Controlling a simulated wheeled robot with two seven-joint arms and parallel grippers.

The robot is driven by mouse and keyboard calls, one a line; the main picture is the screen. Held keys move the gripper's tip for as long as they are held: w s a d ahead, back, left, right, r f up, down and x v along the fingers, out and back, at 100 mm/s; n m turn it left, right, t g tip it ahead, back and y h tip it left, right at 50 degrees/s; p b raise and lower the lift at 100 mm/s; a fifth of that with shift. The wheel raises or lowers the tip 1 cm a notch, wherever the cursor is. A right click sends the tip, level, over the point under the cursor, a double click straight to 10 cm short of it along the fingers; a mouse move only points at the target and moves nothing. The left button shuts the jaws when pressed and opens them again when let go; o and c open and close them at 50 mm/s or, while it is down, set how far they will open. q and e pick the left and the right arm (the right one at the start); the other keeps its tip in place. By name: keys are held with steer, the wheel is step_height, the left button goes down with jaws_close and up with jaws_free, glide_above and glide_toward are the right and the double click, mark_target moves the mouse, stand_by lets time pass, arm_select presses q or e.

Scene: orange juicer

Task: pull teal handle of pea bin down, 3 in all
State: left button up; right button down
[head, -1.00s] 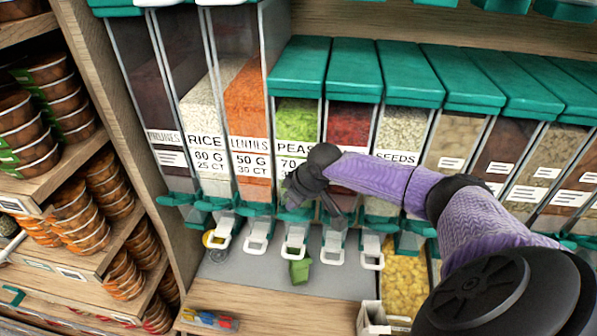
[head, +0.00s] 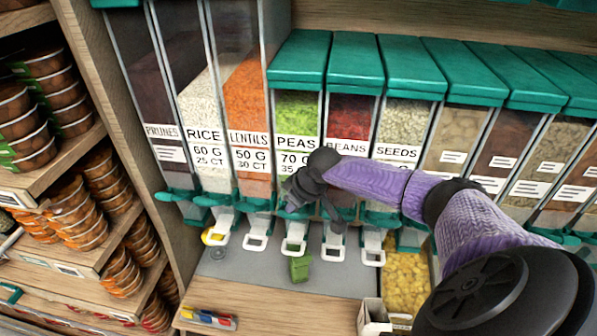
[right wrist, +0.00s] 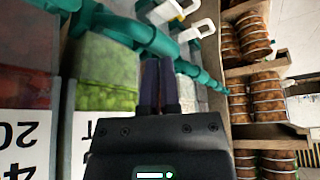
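The pea bin (head: 298,118) is a clear dispenser of green peas with a teal lid, labelled PEAS, in the row's middle. It also shows in the right wrist view (right wrist: 107,75). Its white spout (head: 294,240) hangs low at the front. The teal handle (head: 291,216) is partly hidden behind my right gripper (head: 290,203). In the right wrist view its two dark fingers (right wrist: 158,82) lie close together in front of teal bars, nothing visible between them. I cannot tell whether they touch the handle. A small green container (head: 299,267) stands below the spout. My left gripper is out of view.
The lentil bin (head: 249,110) and bean bin (head: 350,120) flank the pea bin closely, with similar teal handles and white spouts. A shelf of bowls (head: 75,215) stands left. Colored items (head: 209,318) lie on the wooden ledge. The grey counter near the green container is mostly clear.

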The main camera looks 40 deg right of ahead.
steer(key=f, duration=0.1)
steer(key=f+b, duration=0.1)
steer(key=f, duration=0.2)
steer(key=shift+s+a+f+b, duration=0.35)
steer(key=shift+s+a+b, duration=0.05)
stand_by(0.7)
steer(key=r+p, duration=0.4)
steer(key=d+r+p, duration=0.1)
steer(key=r+p, duration=0.1)
steer(key=r, duration=0.1)
steer(key=shift+w, duration=0.4)
steer(key=shift+f, duration=0.1)
